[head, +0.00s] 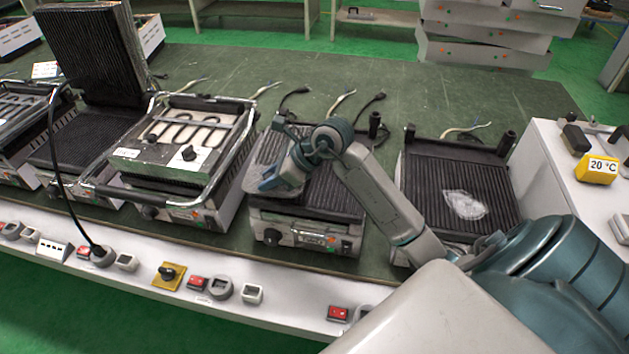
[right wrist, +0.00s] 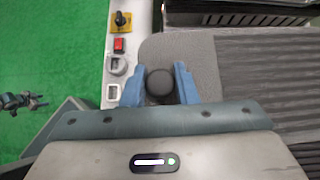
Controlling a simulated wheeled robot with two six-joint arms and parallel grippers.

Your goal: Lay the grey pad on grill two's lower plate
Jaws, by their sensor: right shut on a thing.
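My right gripper (head: 280,182) is shut on the dark round knob (right wrist: 160,86) of the grey pad (right wrist: 190,48). Both blue fingers sit on either side of the knob in the right wrist view. The pad also shows beside the gripper in the head view (head: 254,176), over the left part of a black ribbed lower plate (head: 335,192) on the middle grill. The ribs show beyond the pad's edge in the right wrist view. I cannot tell whether the pad touches the plate. No number on this grill is readable.
Left of this grill stands one with exposed heating coils (head: 188,132) and a metal frame. Further left is a grill with its black lid raised (head: 95,50). The right grill's ribbed plate (head: 430,190) has a whitish patch (head: 464,205). Switches line the front edge.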

